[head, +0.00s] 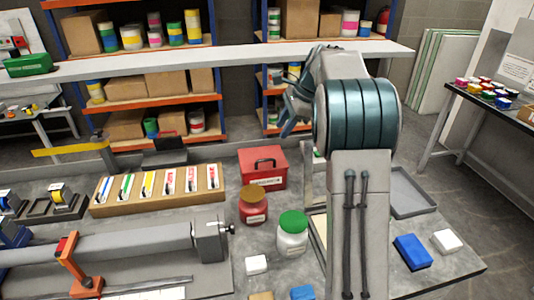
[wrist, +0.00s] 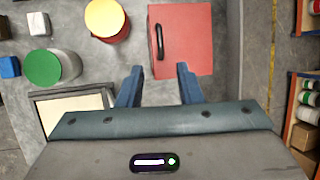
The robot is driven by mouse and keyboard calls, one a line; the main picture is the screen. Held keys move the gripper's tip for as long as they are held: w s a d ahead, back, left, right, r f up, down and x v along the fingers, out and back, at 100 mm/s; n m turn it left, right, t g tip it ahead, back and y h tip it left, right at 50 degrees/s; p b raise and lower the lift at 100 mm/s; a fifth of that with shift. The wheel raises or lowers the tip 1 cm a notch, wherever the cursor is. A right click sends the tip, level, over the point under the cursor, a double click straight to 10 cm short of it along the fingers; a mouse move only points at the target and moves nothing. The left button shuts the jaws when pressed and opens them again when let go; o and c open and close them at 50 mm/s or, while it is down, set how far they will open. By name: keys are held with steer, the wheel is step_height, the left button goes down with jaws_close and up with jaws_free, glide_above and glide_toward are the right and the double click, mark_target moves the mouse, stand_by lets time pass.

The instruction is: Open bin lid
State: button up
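The red box with a black handle on its lid (head: 263,168) stands at the back middle of the bench, and I take it as the bin. Its lid looks shut. It also shows from above in the wrist view (wrist: 190,40), with the handle along its left side. My gripper (head: 287,108) is raised above the bench, over and just right of the red box. In the wrist view my gripper (wrist: 157,72) has its two blue fingers spread apart with nothing between them. The fingertips show below the box's near edge, apart from it as far as I can tell.
A red jar with a brown lid (head: 253,206) and a white jar with a green lid (head: 292,236) stand in front of the box. A wooden rack of cards (head: 158,188) lies left. A grey tray (head: 412,192) and blue block (head: 411,252) are right. A long white shelf (head: 200,62) crosses behind.

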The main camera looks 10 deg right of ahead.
mark_target(267, 161)
steer(key=p+x, duration=0.1)
steer(key=x, duration=1.1)
steer(key=shift+a+f, duration=0.1)
steer(key=shift+f, duration=0.2)
jaws_close()
